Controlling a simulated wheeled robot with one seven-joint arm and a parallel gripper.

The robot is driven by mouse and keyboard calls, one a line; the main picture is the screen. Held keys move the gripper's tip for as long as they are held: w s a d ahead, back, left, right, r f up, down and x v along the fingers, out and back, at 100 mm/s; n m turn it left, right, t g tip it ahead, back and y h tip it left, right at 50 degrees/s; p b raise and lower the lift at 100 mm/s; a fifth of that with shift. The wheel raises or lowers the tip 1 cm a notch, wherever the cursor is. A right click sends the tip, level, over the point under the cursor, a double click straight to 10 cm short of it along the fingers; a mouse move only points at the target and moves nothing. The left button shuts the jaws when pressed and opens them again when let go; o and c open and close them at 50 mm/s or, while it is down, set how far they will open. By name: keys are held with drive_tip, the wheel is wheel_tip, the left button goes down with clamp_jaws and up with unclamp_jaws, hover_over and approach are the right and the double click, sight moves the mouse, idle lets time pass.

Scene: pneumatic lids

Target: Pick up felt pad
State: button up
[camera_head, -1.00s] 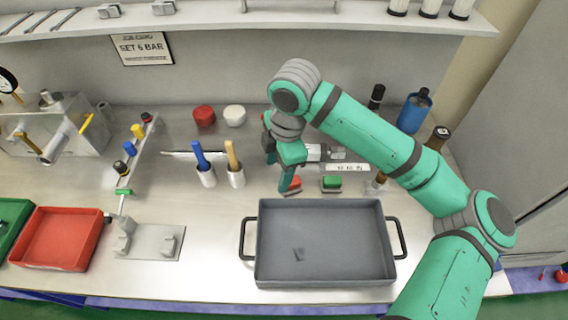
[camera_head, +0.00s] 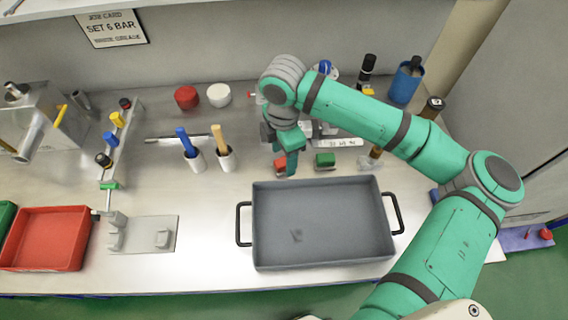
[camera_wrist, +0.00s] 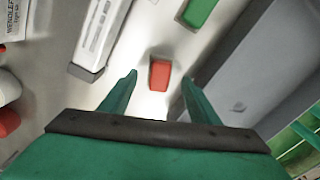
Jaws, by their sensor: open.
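A small red block (camera_head: 279,163), which looks like the felt pad, sits on the metal bench just behind the grey tray, partly hidden by my gripper. In the wrist view the red block (camera_wrist: 160,74) lies between and a little beyond my two fingers. My gripper (camera_wrist: 160,88) is open and empty, pointing down at the block. In the head view my gripper (camera_head: 288,162) is close to the red block. A similar green block (camera_head: 325,160) sits to its right; I cannot tell which material either is.
The grey tray (camera_head: 320,262) with two handles is just in front. Two white cups with a blue and a tan handle (camera_head: 217,138) stand to the left. A labelled strip (camera_head: 338,142) lies behind the blocks. Bench space left of the tray is partly clear.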

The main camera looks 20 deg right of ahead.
sight(284, 161)
drive_tip(key=shift+f, duration=1.5)
drive_tip(key=c, duration=1.2)
drive_tip(key=shift+c, duration=0.2)
